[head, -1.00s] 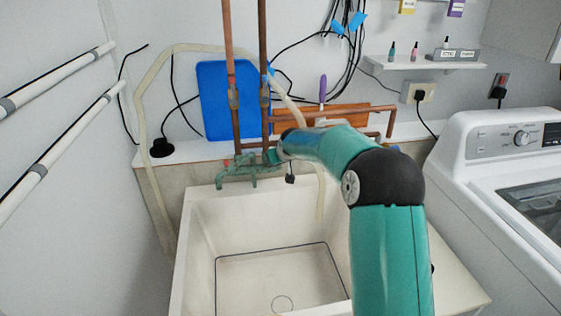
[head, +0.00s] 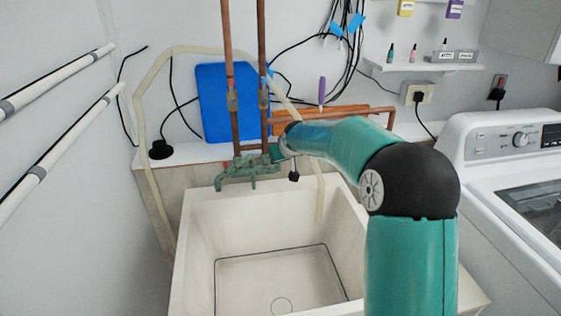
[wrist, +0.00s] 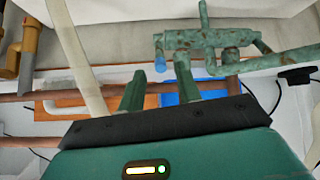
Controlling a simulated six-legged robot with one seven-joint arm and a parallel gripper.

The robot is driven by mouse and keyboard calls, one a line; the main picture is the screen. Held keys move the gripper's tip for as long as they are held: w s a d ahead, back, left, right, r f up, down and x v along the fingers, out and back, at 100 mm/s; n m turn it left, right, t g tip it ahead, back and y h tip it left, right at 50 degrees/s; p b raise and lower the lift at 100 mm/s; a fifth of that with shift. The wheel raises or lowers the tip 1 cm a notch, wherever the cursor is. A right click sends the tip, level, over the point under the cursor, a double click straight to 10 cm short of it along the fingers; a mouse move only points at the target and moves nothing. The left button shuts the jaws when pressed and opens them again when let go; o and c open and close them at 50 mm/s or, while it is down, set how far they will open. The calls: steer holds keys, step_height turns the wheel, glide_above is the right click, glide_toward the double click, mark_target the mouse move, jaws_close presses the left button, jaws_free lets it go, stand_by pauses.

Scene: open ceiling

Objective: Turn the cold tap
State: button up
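The tap is a weathered green pipe fitting (head: 240,172) on the back rim of the sink. In the wrist view the tap body (wrist: 210,40) is at upper right, with a small blue-marked end (wrist: 160,61) at its left side. My gripper (head: 272,154) is at the right end of the tap in the head view, its fingers too small to make out there. In the wrist view my gripper (wrist: 161,65) has its two green fingers apart, one on each side of the blue-marked end. Whether they touch it is unclear.
The deep pale sink (head: 200,225) lies below the tap. Copper pipes (head: 235,110) rise behind it, by a blue board (head: 212,100). A pale hose (head: 143,100) hangs at the left. A white washing machine (head: 500,150) stands at the right.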

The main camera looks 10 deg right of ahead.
steer(key=v, duration=0.7)
steer(key=shift+s+r, duration=0.15)
steer(key=shift+r, duration=0.05)
steer(key=s+m+g, duration=0.2)
steer(key=s+g, duration=0.1)
steer(key=s, duration=3.8)
steer(key=shift+s+a+h, duration=0.15)
steer(key=shift+a+h, duration=0.15)
steer(key=shift+a, duration=0.1)
